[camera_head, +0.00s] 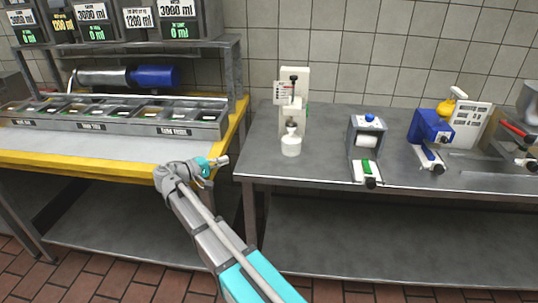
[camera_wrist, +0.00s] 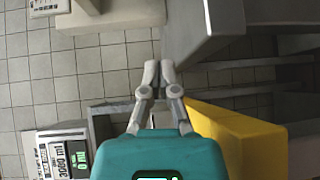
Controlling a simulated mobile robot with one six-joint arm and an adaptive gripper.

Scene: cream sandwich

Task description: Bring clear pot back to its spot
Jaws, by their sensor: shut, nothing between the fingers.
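A small whitish pot (camera_head: 291,146) with a narrow top stands upright on the steel table, in front of a pale upright machine (camera_head: 294,84). It is the only pot-like thing I make out, and I cannot tell whether it is see-through. My gripper (camera_head: 224,160) is to the left of the pot and apart from it, near the gap between the two tables. In the wrist view my gripper (camera_wrist: 159,66) has its fingertips together, with nothing held. I cannot make out the pot in the wrist view.
The steel table (camera_head: 325,168) also bears a dispenser with a blue knob (camera_head: 369,140) and a blue device (camera_head: 430,127). On the left, a yellow-edged counter (camera_head: 100,168) holds a row of food bins (camera_head: 110,122) beneath a shelf of labelled containers (camera_head: 180,20).

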